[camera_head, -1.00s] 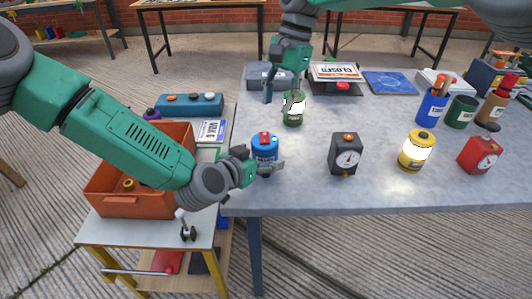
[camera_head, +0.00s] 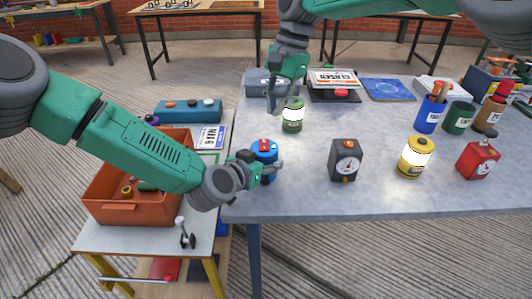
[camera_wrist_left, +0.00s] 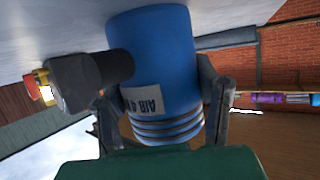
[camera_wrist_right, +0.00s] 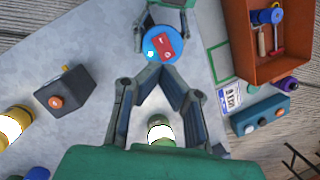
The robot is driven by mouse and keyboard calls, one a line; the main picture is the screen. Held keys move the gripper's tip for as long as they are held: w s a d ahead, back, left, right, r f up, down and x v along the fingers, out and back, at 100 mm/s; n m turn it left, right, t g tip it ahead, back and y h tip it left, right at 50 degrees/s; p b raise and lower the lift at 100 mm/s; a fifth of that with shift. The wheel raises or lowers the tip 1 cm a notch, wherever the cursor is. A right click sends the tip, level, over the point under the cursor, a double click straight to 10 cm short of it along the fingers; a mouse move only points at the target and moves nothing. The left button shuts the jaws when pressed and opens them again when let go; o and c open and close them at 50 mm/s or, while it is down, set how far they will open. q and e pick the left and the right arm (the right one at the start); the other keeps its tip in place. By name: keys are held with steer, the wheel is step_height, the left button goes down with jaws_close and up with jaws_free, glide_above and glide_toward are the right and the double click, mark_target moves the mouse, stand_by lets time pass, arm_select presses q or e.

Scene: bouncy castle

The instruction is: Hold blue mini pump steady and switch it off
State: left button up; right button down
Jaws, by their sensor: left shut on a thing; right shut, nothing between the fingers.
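The blue mini pump (camera_head: 264,158) stands near the front left corner of the grey table, with a red switch (camera_head: 265,145) on top. My left gripper (camera_head: 268,168) is shut around its body from the left; the left wrist view shows the blue cylinder (camera_wrist_left: 155,50) between the fingers, with a white label and a dark side nozzle. My right gripper (camera_head: 274,106) is shut and empty, pointing down above and behind the pump. In the right wrist view, its closed fingertips (camera_wrist_right: 158,68) appear just below the pump's blue top (camera_wrist_right: 150,52). The switch's exact setting is unclear.
A green canister (camera_head: 292,122) stands close behind the pump. An orange bin (camera_head: 110,208) is on the side table at left.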

arm_select(q)
steer(key=shift+a, duration=0.2)
steer(key=shift+d, duration=0.3)
steer(key=shift+f, duration=0.1)
arm_select(e)
steer(key=d+r+n+t+y, duration=0.1)
steer(key=d+n+y, duration=0.2)
steer(key=n, duration=1)
steer(key=d+r+n+t+y, duration=0.1)
steer(key=d+r+n+y, duration=0.1)
steer(key=n, duration=1.1)
steer(key=shift+s+d+t+y, duration=0.3)
steer(key=shift+s+d+y, duration=0.05)
steer(key=shift+d+y, duration=0.4)
steer(key=shift+a, duration=0.1)
